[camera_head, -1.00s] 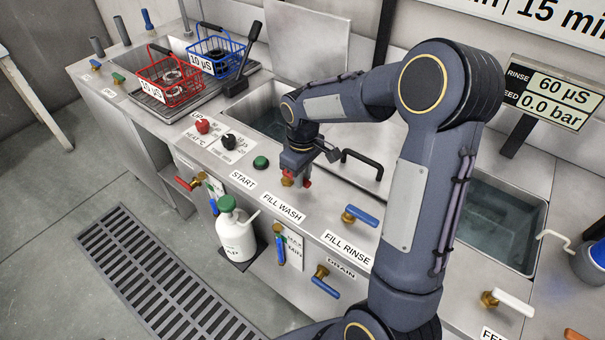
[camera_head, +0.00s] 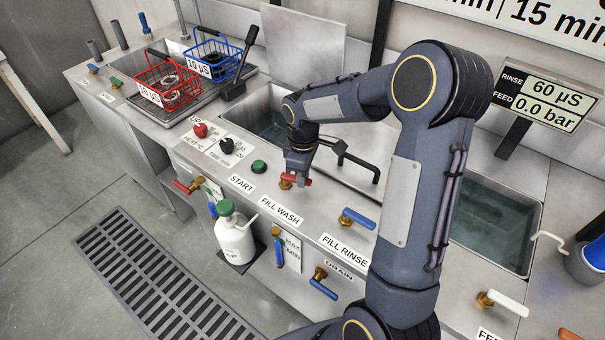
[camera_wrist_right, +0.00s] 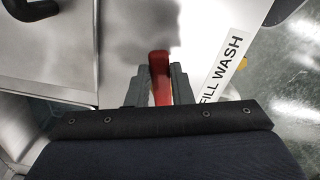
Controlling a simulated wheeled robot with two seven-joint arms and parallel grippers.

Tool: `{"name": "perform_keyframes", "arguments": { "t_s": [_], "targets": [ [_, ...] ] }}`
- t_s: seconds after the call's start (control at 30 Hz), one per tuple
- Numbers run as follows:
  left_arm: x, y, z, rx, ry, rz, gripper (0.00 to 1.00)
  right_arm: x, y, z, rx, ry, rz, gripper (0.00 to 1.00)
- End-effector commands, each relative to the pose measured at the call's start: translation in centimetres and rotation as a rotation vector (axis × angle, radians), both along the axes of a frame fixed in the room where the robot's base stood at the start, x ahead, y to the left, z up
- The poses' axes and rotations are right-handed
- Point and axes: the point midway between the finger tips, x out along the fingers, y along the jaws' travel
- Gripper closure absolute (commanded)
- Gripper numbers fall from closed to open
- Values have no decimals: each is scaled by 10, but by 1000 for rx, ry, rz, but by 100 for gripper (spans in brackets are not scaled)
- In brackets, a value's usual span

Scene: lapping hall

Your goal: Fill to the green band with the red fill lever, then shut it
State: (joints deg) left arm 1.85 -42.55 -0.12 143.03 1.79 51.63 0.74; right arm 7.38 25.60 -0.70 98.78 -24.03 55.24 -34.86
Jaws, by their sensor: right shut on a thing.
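The red fill lever (camera_head: 304,180) sits on a brass valve (camera_head: 285,184) behind the FILL WASH label (camera_head: 280,210). My right gripper (camera_head: 297,178) reaches down to it and is shut on it. In the right wrist view the red lever (camera_wrist_right: 160,75) stands between the two grey fingers (camera_wrist_right: 160,88), beside the FILL WASH label. A narrow upright gauge (camera_head: 279,254) on the front panel, beside a MAX/MIN plate (camera_head: 293,249), shows green near its top and blue below. The exact level against the green band is too small to tell. My left gripper is not in view.
A blue-handled FILL RINSE valve (camera_head: 358,218) and a blue DRAIN handle (camera_head: 323,289) are close by on the right. A black bent handle (camera_head: 362,165) stands behind the lever. The green START button (camera_head: 259,167) is to the left. A white jug (camera_head: 234,240) stands below.

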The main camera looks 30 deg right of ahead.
Motion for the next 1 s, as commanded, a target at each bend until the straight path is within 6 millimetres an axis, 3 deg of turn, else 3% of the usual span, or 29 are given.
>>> {"name": "perform_keyframes", "arguments": {
  "t_s": [0.07,0.1,0.23,0.57,1.0],
  "targets": [
    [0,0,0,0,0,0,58,1,0,1,0,-4,-1,100],
    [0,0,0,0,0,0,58,1,0,1,0,-4,-1,75],
    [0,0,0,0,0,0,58,1,0,1,0,-3,-2,58],
    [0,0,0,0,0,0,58,1,0,4,0,-3,-2,58],
    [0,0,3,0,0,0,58,1,0,70,0,-6,-2,58]
  ]
}}
